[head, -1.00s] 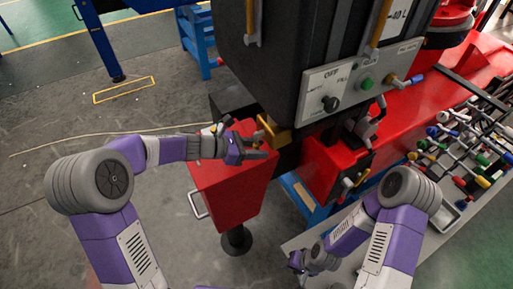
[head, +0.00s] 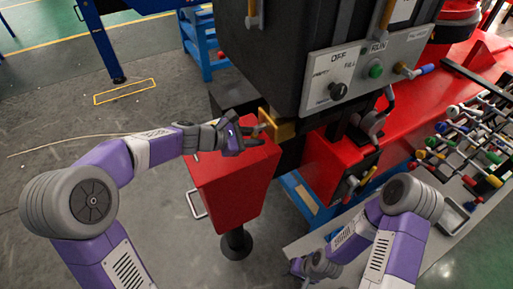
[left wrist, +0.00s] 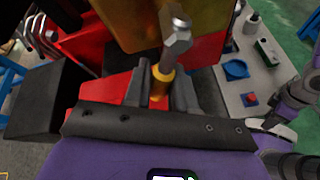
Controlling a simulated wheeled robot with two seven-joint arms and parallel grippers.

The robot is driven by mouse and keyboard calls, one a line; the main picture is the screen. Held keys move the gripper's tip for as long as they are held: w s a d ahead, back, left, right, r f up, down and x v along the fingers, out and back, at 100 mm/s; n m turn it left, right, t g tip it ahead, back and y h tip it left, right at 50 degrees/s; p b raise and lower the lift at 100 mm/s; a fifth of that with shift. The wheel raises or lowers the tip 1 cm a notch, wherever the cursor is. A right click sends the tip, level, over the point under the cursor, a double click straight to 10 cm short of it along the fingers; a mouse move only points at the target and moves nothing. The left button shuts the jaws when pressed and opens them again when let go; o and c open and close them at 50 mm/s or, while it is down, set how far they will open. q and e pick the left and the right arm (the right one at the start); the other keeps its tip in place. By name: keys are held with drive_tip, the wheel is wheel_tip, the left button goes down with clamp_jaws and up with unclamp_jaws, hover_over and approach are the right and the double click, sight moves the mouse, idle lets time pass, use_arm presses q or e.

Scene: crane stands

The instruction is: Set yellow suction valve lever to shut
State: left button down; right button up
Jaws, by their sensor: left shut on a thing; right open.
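The yellow valve (head: 280,129) sticks out to the left under the black cabinet, above the red box. My left gripper (head: 260,137) is at its left side. In the left wrist view the two grey fingers (left wrist: 158,90) are shut around a slim yellow stem (left wrist: 158,84) with a grey hexagonal metal end, which I take for the suction valve lever. A broad yellow surface (left wrist: 200,62) stands just beyond it. The exact lever angle is hard to tell. My right gripper (head: 300,267) is low in the head view, open, away from the valve.
The black cabinet (head: 285,60) bears a grey panel (head: 340,78) with OFF, FILL and RUN marks, a black knob and a green button. The red box (head: 232,185) stands below my left gripper. A rack of coloured handles (head: 470,145) is at right.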

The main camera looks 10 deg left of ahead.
use_arm(q)
drive_tip(key=shift+w+a+r+m+b, duration=0.1)
drive_tip(key=shift+w+a+m+b, duration=0.15)
drive_tip(key=shift+m+b, duration=0.15)
use_arm(e)
drive_tip(key=shift+f, duration=0.75)
use_arm(q)
drive_tip(key=c, duration=1)
unclamp_jaws()
drive_tip(key=shift+r, duration=0.1)
use_arm(e)
drive_tip(key=shift+r, duration=0.15)
